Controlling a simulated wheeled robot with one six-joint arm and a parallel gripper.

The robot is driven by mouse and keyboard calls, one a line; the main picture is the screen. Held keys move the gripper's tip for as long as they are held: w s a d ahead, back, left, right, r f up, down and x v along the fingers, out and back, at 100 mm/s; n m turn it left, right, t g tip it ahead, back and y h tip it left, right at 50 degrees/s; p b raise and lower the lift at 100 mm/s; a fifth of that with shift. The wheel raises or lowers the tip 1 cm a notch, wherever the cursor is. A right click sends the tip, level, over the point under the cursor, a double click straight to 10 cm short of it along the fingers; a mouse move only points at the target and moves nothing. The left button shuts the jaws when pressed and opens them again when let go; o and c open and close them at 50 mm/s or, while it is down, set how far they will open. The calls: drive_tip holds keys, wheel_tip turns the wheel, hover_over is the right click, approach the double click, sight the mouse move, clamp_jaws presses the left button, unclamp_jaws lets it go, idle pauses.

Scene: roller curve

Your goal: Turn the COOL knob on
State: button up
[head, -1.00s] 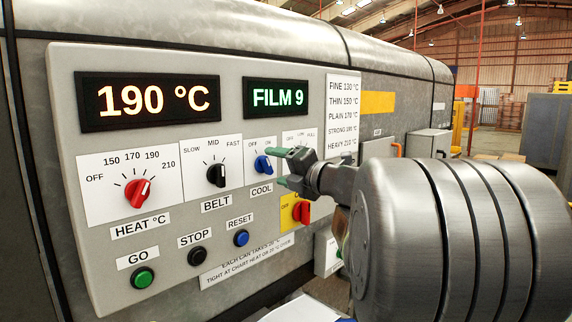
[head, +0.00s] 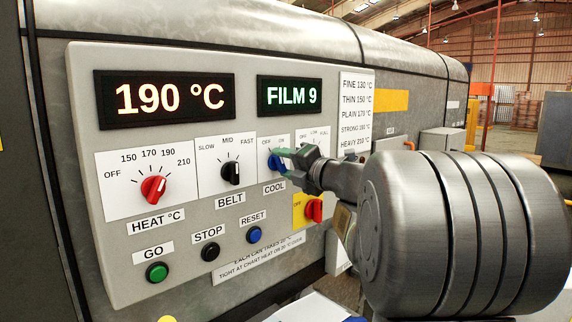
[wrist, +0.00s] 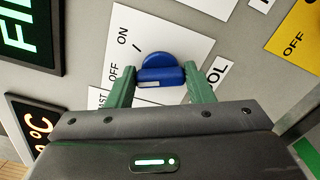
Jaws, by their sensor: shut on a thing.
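The blue COOL knob (head: 277,161) sits on a white plate marked OFF and ON, above the COOL label. In the wrist view the knob (wrist: 158,70) has a raised bar, and the white mark on it lies at its left end, on the OFF side. My gripper (head: 281,160) is at the knob, with its green fingers partly hiding it in the head view. In the wrist view my gripper (wrist: 162,82) has one finger on each side of the bar, shut on it.
The red HEAT knob (head: 153,189) and black BELT knob (head: 231,173) are to the left. A red knob on a yellow plate (head: 314,210) is below right, close to my arm. GO (head: 157,271), STOP (head: 210,252) and RESET (head: 254,234) buttons are below.

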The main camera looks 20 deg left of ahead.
drive_tip(key=shift+m+p, duration=0.3)
drive_tip(key=m+p, duration=0.4)
drive_tip(key=shift+m, duration=0.3)
drive_tip(key=m+p, duration=0.1)
drive_tip(key=m, duration=0.1)
drive_tip(key=m+p, duration=0.2)
drive_tip(key=shift+f+m, duration=0.2)
drive_tip(key=shift+m, duration=0.1)
drive_tip(key=shift+o, duration=0.2)
drive_tip(key=o, duration=1)
drive_tip(key=shift+c, duration=0.2)
drive_tip(key=shift+d, duration=0.1)
drive_tip(key=b+v, duration=0.2)
drive_tip(key=v, duration=1.1)
drive_tip(key=shift+s+d, duration=0.2)
drive_tip(key=shift+d, duration=0.1)
drive_tip(key=shift+f, duration=0.1)
